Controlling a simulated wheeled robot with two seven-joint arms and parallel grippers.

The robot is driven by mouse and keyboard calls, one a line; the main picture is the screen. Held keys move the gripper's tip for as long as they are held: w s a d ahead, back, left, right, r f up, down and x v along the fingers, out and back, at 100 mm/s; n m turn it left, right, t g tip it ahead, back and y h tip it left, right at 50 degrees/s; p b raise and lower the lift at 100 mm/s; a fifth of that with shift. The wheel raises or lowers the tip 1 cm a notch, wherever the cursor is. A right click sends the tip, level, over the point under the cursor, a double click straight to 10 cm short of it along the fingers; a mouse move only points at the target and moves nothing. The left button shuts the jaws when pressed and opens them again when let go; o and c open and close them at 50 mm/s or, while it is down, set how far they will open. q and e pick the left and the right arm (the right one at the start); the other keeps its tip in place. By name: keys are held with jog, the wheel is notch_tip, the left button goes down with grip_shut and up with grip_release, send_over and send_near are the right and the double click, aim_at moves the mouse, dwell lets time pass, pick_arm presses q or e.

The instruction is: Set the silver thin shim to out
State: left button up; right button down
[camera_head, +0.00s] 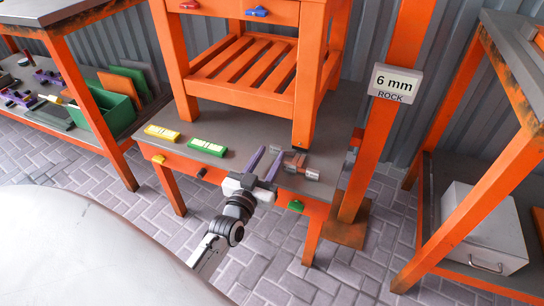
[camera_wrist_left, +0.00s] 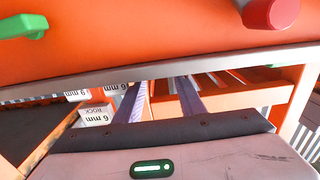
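No part is plainly recognisable as the silver thin shim. A small silver and copper-brown piece (camera_head: 312,174) lies on the grey lower table top by the stand's front leg; it may be the shim's assembly, but detail is too small to tell. My left gripper (camera_head: 271,150) has two purple fingers spread apart, just left of that piece, with nothing seen between them. The open fingers also show in the left wrist view (camera_wrist_left: 161,82), under an orange table face. My right gripper is not in view.
The orange slatted stand (camera_head: 250,70) rises on the lower table. A yellow bar (camera_head: 162,132) and green bar (camera_head: 207,147) lie left of my gripper. A green handle (camera_head: 295,206) is on the front edge. A "6 mm ROCK" sign (camera_head: 394,83) hangs on an orange post.

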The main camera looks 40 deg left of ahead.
aim_at(265, 174)
pick_arm(q)
jog(key=shift+x, duration=1.15)
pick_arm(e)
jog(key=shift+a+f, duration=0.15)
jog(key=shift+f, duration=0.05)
